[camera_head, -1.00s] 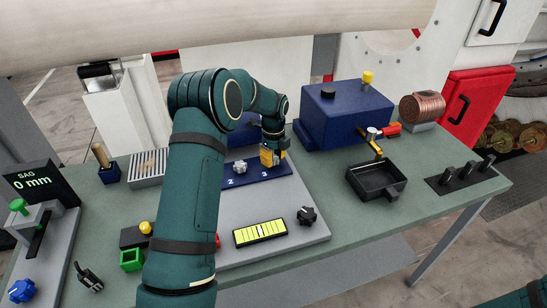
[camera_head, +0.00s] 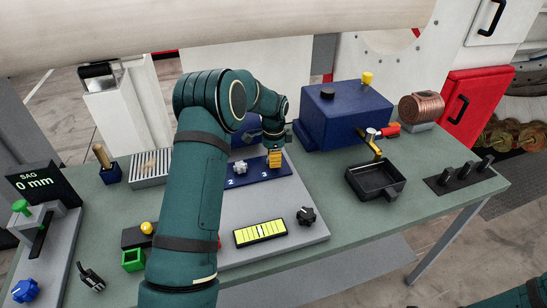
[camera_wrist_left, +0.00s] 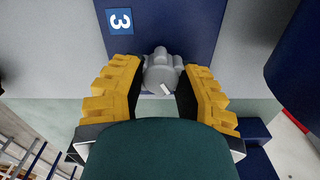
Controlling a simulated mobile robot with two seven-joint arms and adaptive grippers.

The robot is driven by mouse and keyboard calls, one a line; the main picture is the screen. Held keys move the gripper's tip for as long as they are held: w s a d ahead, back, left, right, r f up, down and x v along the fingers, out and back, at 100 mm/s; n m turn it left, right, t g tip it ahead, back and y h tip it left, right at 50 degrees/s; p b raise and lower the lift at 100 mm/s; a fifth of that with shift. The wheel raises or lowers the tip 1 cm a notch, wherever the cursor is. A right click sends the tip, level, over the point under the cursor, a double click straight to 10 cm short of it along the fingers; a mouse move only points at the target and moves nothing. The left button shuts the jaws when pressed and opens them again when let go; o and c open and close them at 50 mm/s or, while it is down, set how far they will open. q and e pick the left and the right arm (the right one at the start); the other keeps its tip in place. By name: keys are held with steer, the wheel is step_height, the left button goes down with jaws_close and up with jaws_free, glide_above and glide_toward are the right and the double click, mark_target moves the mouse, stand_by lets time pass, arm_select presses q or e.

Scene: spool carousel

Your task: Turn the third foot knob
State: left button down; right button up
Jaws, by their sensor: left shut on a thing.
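The third foot knob (camera_wrist_left: 161,72) is grey and lobed, beside the blue label with a white 3 (camera_wrist_left: 120,20) in the left wrist view. My left gripper (camera_wrist_left: 160,88) has its yellow fingers on both sides of the knob, shut on it. In the head view my left gripper (camera_head: 275,158) points down at the right part of the blue plate (camera_head: 252,177) and hides the third knob. The second foot knob (camera_head: 240,167) shows grey to its left, by the number 2. My right gripper is out of view.
A yellow level gauge (camera_head: 260,233) and a black knob (camera_head: 306,215) lie in front on the grey slab. A blue box (camera_head: 345,120) stands behind right, with a black tray (camera_head: 375,182) nearer. A display (camera_head: 38,182) at far left reads SAG 0 mm.

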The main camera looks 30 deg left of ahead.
arm_select(q)
steer(key=n, duration=0.6)
steer(key=shift+n, duration=0.3)
steer(key=n+p, duration=0.1)
steer(key=n, duration=1.1)
steer(key=shift+n+p, duration=0.3)
steer(key=shift+p, duration=0.1)
steer(key=n, duration=0.5)
steer(key=shift+a+p, duration=0.15)
steer(key=shift+p, duration=0.25)
steer(key=c, duration=0.6)
jaws_free()
